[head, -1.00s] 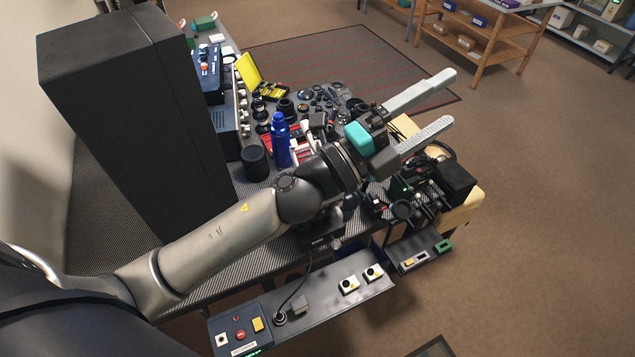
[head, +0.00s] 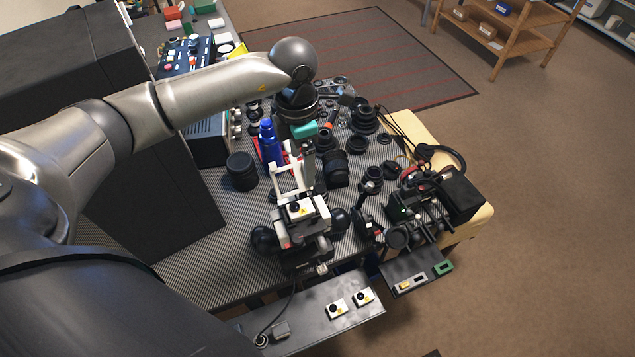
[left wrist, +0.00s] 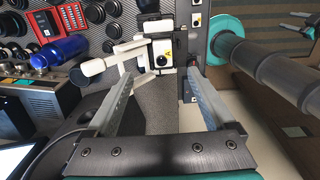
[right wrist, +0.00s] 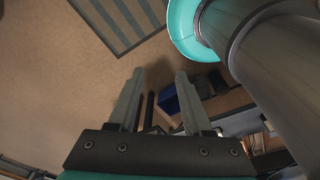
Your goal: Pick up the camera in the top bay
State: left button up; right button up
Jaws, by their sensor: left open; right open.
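A small white camera (head: 299,209) with a round black lens and a yellow triangle mark sits in the upper part of a black-and-white stand (head: 304,252) at the table's front edge. It also shows in the left wrist view (left wrist: 162,54), just beyond and between the fingertips. My left gripper (head: 296,186) points down over the stand, close to the camera. In the left wrist view its jaws (left wrist: 161,76) are open and empty; whether a finger touches the camera cannot be told. My right gripper (right wrist: 159,79) is open and empty, seen only in the right wrist view.
Two similar white units (head: 337,307) sit on the grey front tray (head: 300,328). A blue bottle (head: 270,145) and black lens parts (head: 241,171) stand behind the stand. A black rig (head: 420,210) is at its right. A large dark case (head: 140,170) stands left.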

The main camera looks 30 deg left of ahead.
pick_arm(q)
jog(key=b, duration=0.2)
send_over(300, 208)
notch_tip(300, 208, down, 4)
pick_arm(e)
jog(key=s+f, duration=0.2)
jog(key=s, duration=0.3)
pick_arm(q)
jog(key=f+b, duration=0.2)
jog(key=f, duration=0.1)
jog(key=f+b, duration=0.1)
jog(key=f, duration=0.1)
jog(key=shift+w+f+b, duration=0.25)
jog(key=shift+w+b, duration=0.05)
jog(key=shift+w, duration=0.05)
jog(key=shift+s+f+b, duration=0.15)
jog(key=shift+f+b, duration=0.7)
jog(key=shift+f, duration=0.5)
jog(key=shift+s+f+b, duration=0.15)
jog(key=shift+f+b, duration=0.65)
jog(key=shift+f, duration=0.5)
pick_arm(e)
notch_tip(300, 208, down, 7)
jog(key=w, duration=0.2)
jog(key=shift+w+d, duration=0.1)
pick_arm(q)
jog(key=shift+r, duration=0.1)
grip_shut()
pick_arm(e)
jog(key=shift+w, duration=0.1)
